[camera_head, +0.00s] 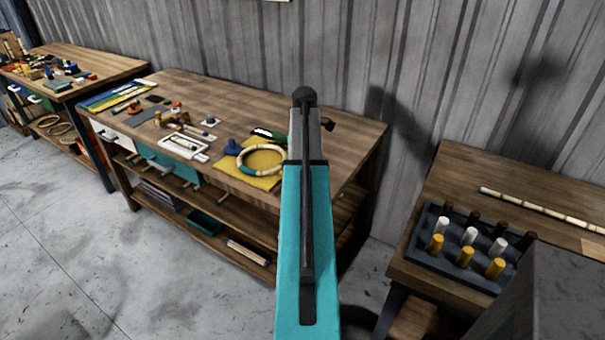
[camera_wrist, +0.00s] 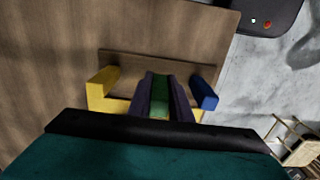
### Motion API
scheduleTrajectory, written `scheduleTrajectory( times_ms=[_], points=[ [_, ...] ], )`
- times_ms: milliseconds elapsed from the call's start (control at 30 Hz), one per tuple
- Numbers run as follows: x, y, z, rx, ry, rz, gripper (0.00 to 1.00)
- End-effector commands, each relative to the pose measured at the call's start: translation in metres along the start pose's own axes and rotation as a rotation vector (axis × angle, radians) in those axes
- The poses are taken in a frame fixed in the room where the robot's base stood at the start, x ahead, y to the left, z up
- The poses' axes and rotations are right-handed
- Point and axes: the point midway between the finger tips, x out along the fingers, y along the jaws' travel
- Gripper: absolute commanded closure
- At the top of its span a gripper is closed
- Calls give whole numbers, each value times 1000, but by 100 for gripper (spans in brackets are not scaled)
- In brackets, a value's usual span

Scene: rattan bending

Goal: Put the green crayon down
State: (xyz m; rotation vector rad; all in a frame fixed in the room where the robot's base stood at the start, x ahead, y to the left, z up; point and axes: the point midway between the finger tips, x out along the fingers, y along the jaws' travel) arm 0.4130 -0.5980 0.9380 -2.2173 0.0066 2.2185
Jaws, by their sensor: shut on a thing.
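The green crayon (camera_wrist: 160,104) is held between the two dark fingers of my gripper (camera_wrist: 161,84) in the wrist view. My gripper is shut on it, above or at a brown wooden surface (camera_wrist: 60,60); I cannot tell whether the crayon touches it. A yellow piece (camera_wrist: 103,88) is to the left of the fingers and a blue piece (camera_wrist: 205,95) to the right. A darker wooden strip (camera_wrist: 135,63) lies just beyond the fingertips. In the head view my arm hides the gripper and crayon.
The middle workbench (camera_head: 330,142) bears a cane ring (camera_head: 262,147) on a yellow sheet (camera_head: 229,165), a white frame (camera_head: 181,152) and small tools. The right table (camera_head: 560,180) holds a dark peg tray (camera_head: 420,250) and a cane rod (camera_head: 540,209). Another bench (camera_head: 118,66) stands far left.

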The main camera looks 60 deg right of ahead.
Motion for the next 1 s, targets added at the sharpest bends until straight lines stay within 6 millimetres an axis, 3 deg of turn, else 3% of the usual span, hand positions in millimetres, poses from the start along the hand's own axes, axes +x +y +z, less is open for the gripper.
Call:
scheduleTrajectory(
  times_ms=[300,767,800,900,1000],
  points=[
    [25,0,0,0,0,0,96],
    [30,0,0,0,0,0,96],
    [30,0,0,0,0,1,78],
    [30,0,0,0,0,1,63],
    [29,0,0,0,0,1,63]
  ],
)
